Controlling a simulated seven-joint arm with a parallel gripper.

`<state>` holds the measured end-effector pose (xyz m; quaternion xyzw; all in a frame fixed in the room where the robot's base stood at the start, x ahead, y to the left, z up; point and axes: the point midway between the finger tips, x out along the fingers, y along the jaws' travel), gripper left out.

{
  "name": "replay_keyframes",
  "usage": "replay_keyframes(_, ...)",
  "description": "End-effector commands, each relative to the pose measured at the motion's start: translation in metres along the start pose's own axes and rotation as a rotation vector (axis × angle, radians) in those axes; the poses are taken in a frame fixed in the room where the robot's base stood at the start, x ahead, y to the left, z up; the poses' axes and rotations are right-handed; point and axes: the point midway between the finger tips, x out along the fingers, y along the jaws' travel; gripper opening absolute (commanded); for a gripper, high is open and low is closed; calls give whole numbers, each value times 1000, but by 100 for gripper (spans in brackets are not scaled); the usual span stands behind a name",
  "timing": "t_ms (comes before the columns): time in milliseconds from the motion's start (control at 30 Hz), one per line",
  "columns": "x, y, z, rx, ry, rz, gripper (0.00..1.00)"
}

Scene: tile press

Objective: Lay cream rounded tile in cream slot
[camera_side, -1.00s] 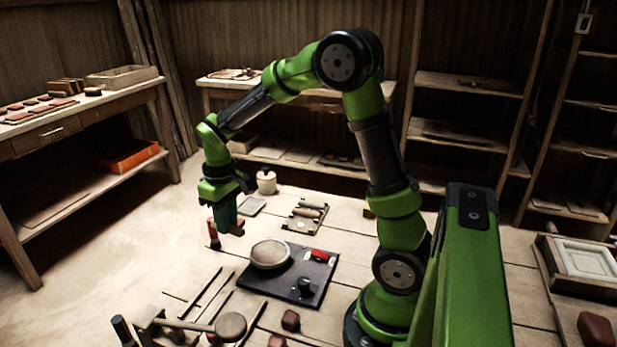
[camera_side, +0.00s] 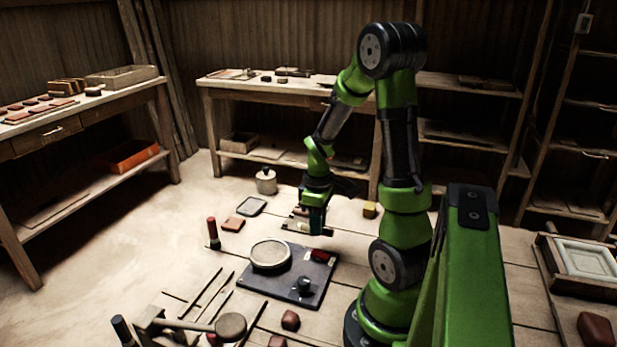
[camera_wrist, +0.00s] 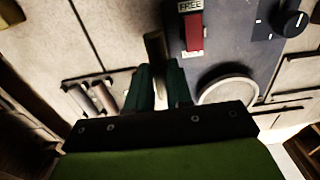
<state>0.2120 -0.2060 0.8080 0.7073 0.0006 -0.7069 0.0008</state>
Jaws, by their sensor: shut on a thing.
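My gripper (camera_side: 316,228) is low over the near right side of the roller tray. In the wrist view its two teal fingers (camera_wrist: 158,85) are closed on a thin grey-brown piece (camera_wrist: 154,48), seen edge-on. Its outline and true colour are unclear, so I cannot confirm it is the cream rounded tile. A pale rounded square with a dark rim (camera_side: 250,206) lies left of the gripper; I cannot tell whether it is the cream slot. A brownish tile (camera_side: 233,224) lies flat near it.
A dark panel (camera_side: 268,291) in front carries a round pale plate (camera_side: 270,253), a red switch (camera_side: 322,256) and a black knob (camera_side: 304,285). A red-topped tool (camera_side: 212,233) and a lidded jar (camera_side: 266,181) stand upright. Rollers (camera_wrist: 92,98) lie beside the fingers. A yellow block (camera_side: 370,210) is to the right.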

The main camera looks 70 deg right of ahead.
Motion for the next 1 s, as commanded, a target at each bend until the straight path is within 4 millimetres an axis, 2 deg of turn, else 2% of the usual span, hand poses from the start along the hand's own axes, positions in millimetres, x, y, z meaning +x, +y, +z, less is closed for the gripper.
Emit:
replay_keyframes(200,6,42,-42,1,-1,0,0)
replay_keyframes(400,9,63,-64,2,0,0,0)
replay_keyframes(567,10,72,-74,2,0,0,0)
replay_keyframes(700,33,71,-73,0,-4,-3,0)
replay_keyframes(800,43,71,-73,1,-2,-2,0)
replay_keyframes(1000,45,72,-74,2,0,0,0)
